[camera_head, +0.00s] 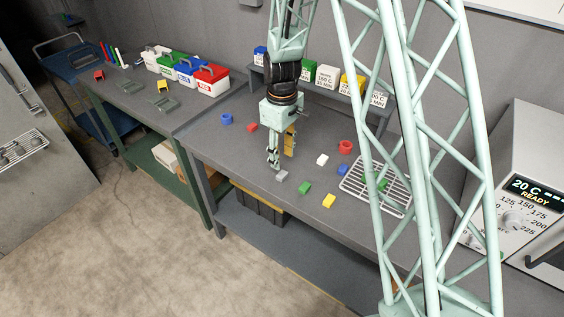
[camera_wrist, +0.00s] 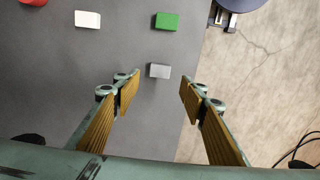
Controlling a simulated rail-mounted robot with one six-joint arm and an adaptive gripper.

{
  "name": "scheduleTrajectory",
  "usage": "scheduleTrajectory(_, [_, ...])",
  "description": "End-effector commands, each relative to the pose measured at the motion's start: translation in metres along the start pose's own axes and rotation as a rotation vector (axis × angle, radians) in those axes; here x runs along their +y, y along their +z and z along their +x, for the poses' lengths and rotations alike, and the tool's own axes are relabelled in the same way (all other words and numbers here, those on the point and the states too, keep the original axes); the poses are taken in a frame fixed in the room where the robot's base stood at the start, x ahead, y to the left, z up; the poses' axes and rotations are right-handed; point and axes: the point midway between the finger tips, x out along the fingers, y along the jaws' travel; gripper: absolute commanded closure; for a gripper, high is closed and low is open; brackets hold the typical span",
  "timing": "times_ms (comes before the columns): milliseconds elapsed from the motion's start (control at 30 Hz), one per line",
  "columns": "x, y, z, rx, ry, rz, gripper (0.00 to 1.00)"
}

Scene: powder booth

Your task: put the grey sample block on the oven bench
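The small grey sample block (camera_head: 281,175) lies on the dark grey bench (camera_head: 240,165) near its front edge. In the wrist view the grey block (camera_wrist: 159,71) sits between and just beyond the fingertips, near the bench edge. My gripper (camera_head: 274,158) hangs over the bench just above and beside the block, apart from it. In the wrist view my gripper (camera_wrist: 159,90) is open with nothing between its fingers. An oven (camera_head: 515,205) with a lit display reading 20 C READY stands at the far right; I cannot tell whether its support is a separate bench.
Green (camera_head: 304,188), yellow (camera_head: 329,201) and white (camera_head: 322,159) blocks lie near the grey one. A wire rack (camera_head: 352,187) carries a green piece. A shelf with labelled boxes (camera_head: 327,76) lines the back.

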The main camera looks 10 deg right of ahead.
Motion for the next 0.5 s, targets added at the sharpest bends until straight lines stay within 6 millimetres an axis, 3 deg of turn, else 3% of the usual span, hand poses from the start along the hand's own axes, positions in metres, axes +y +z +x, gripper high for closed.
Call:
scheduleTrajectory(200, [0.001, -0.001, -0.023, 0.002, 0.001, 0.0, 0.61])
scheduleTrajectory(500, [0.0, 0.0, -0.037, 0.001, 0.001, 0.0, 0.61])
